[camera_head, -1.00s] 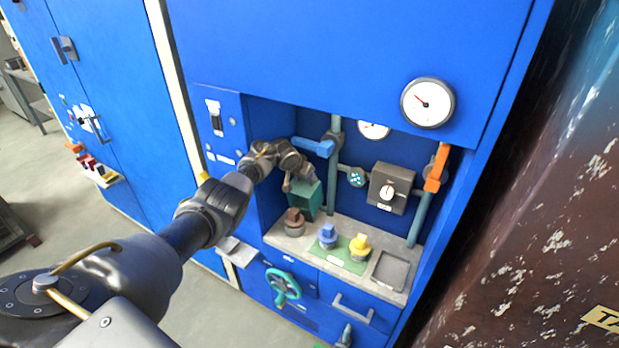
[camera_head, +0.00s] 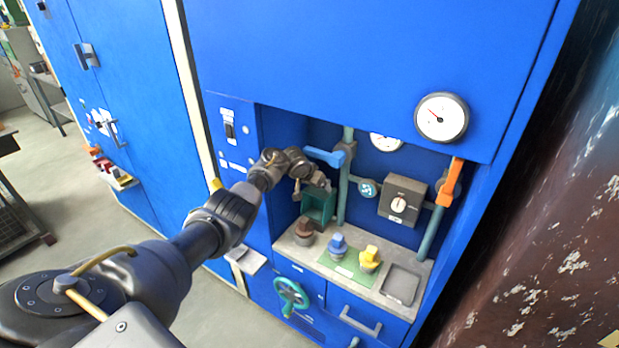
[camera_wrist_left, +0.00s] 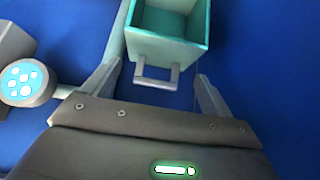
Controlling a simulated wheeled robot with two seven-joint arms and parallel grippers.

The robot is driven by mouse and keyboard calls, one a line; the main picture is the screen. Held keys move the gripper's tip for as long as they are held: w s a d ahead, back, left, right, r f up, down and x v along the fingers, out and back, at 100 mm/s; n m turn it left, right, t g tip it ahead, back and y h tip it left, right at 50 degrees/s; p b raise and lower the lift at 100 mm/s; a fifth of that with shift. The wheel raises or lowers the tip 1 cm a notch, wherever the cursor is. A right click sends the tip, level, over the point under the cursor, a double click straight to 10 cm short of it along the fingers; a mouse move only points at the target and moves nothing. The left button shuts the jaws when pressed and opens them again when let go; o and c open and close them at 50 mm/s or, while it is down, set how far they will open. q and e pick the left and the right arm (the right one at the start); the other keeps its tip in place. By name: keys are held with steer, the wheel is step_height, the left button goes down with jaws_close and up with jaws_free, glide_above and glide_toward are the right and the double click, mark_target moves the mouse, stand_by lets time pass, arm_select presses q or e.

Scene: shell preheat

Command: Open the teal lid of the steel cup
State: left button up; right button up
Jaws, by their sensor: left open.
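In the alcove of the blue cabinet I see a teal box (camera_head: 319,206) just above the grey counter. In the left wrist view the box (camera_wrist_left: 165,45) shows a pale outer wall, a teal inside and a small grey loop handle (camera_wrist_left: 156,80). My left gripper (camera_head: 316,184) is by the top of the box. In the wrist view its fingers (camera_wrist_left: 156,92) are open, one on each side of the handle, with gaps between. I cannot clearly tell a separate lid or a steel cup. My right gripper is not in view.
The counter (camera_head: 290,249) bears a brown-topped piece (camera_head: 303,231), a blue piece (camera_head: 338,243) and a yellow piece (camera_head: 370,258). A blue lever (camera_head: 324,157), a teal pipe (camera_head: 348,213) and a round teal tag (camera_head: 367,188) are close around the gripper. A dial box (camera_head: 402,199) stands farther right.

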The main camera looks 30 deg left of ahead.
arm_select(q)
steer(key=p+v, duration=0.1)
steer(key=v, duration=0.8)
steer(key=shift+s+r, duration=0.2)
steer(key=shift+s, duration=0.05)
